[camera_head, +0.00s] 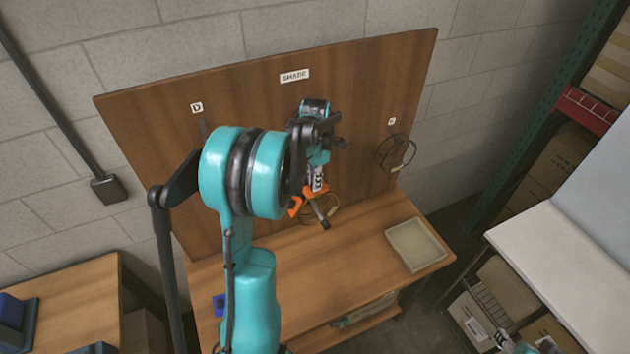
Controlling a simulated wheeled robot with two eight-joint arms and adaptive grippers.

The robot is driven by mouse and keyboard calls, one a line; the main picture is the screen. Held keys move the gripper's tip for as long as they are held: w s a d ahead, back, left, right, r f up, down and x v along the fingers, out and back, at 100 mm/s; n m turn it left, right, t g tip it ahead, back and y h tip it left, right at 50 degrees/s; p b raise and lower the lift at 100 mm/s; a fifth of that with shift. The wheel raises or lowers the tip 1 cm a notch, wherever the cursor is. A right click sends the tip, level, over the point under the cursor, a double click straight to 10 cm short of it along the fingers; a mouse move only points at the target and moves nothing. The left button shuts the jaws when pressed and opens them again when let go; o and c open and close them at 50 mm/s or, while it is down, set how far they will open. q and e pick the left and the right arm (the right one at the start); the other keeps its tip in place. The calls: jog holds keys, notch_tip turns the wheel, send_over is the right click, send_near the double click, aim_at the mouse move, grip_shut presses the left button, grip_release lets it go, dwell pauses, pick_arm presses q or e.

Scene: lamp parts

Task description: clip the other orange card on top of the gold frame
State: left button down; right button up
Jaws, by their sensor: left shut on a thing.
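My left gripper (318,208) is in front of the brown back board, above the bench top, pointing down. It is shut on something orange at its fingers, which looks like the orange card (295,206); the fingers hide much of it. A thin gold wire loop, seemingly the gold frame (336,209), shows just behind and right of the fingertips. Whether card and frame touch cannot be told. A second orange card cannot be made out apart from this one. A small part of what seems to be my right arm (506,342) shows at the bottom right edge; its jaws are unclear.
The bench top has a shallow pale tray (417,244) at its right end and a small blue item (219,304) at the left. A dark wire ring (397,152) hangs on the board's right. A white table (565,270) stands at right. Bench between gripper and tray is clear.

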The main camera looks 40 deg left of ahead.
dwell(0.3)
pick_arm(q)
jog(key=c, duration=1.5)
grip_release()
jog(key=shift+r, duration=0.1)
jog(key=shift+o, duration=0.2)
notch_tip(320, 180, up, 12)
jog(key=s+d+f+m+t+b, duration=0.2)
jog(key=s+d+f+m+b, duration=0.3)
jog(key=d+f+m+b, duration=0.3)
jog(key=s+d+f+m+t+b, duration=0.2)
jog(key=s+d+f+m+b, duration=0.3)
jog(key=d+f+m+b, duration=0.3)
jog(key=s+d+f+m+t+b, duration=0.3)
jog(key=s+d+f+m+b, duration=0.2)
jog(key=f+m, duration=0.9)
jog(key=d+b, duration=0.3)
jog(key=b, duration=0.2)
jog(key=shift+d+m, duration=0.3)
jog(key=shift+d, duration=0.05)
